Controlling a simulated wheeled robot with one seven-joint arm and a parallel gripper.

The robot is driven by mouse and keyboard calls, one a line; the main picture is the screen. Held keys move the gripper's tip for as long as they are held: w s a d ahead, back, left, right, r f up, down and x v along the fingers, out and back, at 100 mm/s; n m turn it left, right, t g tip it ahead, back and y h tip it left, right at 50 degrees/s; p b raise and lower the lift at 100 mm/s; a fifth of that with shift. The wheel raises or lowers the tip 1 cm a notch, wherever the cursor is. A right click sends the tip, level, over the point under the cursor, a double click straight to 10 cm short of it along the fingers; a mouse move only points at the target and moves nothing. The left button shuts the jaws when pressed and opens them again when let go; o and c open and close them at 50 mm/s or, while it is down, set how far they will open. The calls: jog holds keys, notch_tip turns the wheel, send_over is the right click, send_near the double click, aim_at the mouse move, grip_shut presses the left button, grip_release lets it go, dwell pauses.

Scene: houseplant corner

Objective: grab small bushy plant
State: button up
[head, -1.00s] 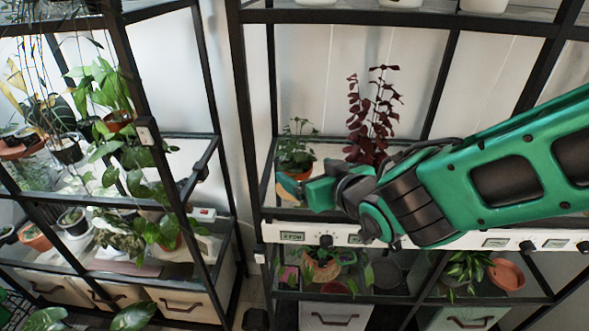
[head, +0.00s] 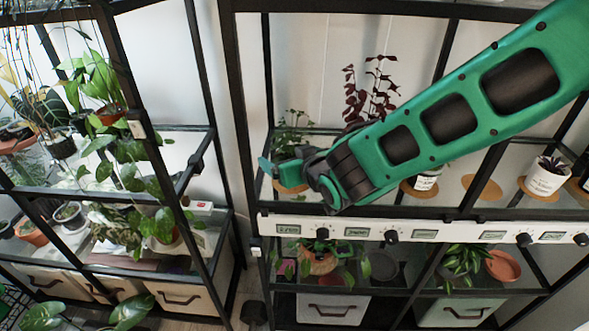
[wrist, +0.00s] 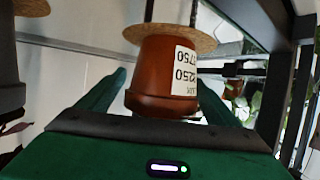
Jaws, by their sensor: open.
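The small bushy plant (head: 292,132) is green and leafy and stands on the middle shelf, at the left end of the right rack. In the head view its pot is mostly hidden behind my gripper (head: 278,174). In the wrist view, which looks upside down, a terracotta pot (wrist: 158,65) with a white price label (wrist: 185,70) stands on a round cork mat (wrist: 195,40). The open fingers of my gripper (wrist: 160,95) lie to either side of the pot, with gaps visible. The leaves do not show clearly there.
A dark red plant (head: 368,92) stands just right of the bushy plant, partly behind my arm. A black rack post (head: 240,110) rises close on the left. A white control strip (head: 345,231) with knobs runs along the shelf front.

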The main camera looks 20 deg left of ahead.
jog(key=shift+w+a+f, duration=0.1)
jog(key=shift+w+a, duration=0.1)
jog(key=shift+c, duration=0.5)
jog(key=c, duration=1.1)
